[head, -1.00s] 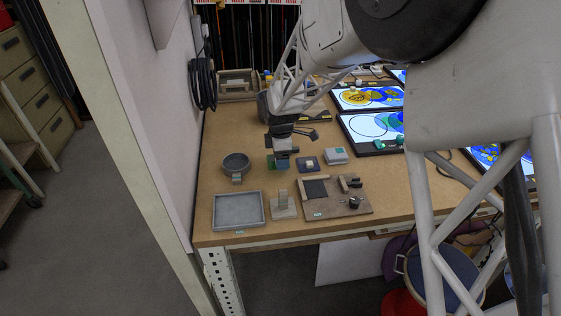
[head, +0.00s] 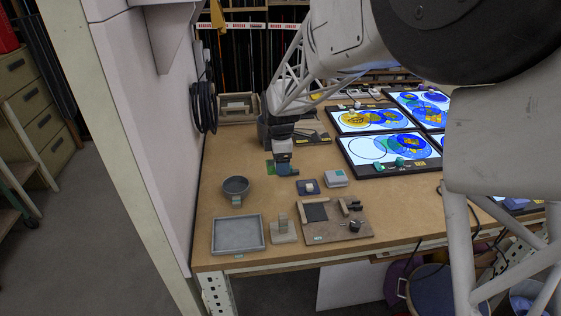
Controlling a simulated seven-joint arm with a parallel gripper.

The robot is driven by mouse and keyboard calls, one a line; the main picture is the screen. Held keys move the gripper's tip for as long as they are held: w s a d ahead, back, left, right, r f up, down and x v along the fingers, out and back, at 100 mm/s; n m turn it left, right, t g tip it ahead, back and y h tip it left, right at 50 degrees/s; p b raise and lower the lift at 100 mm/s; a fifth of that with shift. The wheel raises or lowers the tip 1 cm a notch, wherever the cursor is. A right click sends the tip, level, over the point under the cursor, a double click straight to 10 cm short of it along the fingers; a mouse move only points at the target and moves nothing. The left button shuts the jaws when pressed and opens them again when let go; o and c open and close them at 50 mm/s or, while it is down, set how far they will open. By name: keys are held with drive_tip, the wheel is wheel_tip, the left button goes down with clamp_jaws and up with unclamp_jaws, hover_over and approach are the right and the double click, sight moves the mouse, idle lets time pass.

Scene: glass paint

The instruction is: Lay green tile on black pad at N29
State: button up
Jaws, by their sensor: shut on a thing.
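My gripper (head: 284,167) is above the back left part of the workbench, pointing down. It is shut on a thin green tile (head: 270,168), which sticks out to the left of the fingers. A blue-teal part shows at the fingertips; I cannot tell whether it is finger or tile. The black pad (head: 315,212) is a dark square on a brown wooden board (head: 340,230) near the front of the bench, in front and to the right of my gripper. Its top looks bare. No N29 mark is readable.
The board carries wooden strips and black fittings. Lit panels (head: 390,155) fill the right side.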

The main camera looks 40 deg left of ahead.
drive_tip(key=m, duration=0.2)
hover_over(321, 213)
wheel_tip(321, 213, down, 3)
drive_tip(key=shift+w+a+r, duration=0.1)
drive_tip(key=shift+r, duration=0.1)
drive_tip(key=shift+f, duration=0.2)
drive_tip(key=shift+f, duration=2.25)
drive_tip(key=shift+f, duration=0.5)
idle(1.3)
drive_tip(key=o, duration=1)
drive_tip(key=shift+r, duration=0.1)
wheel_tip(321, 213, up, 8)
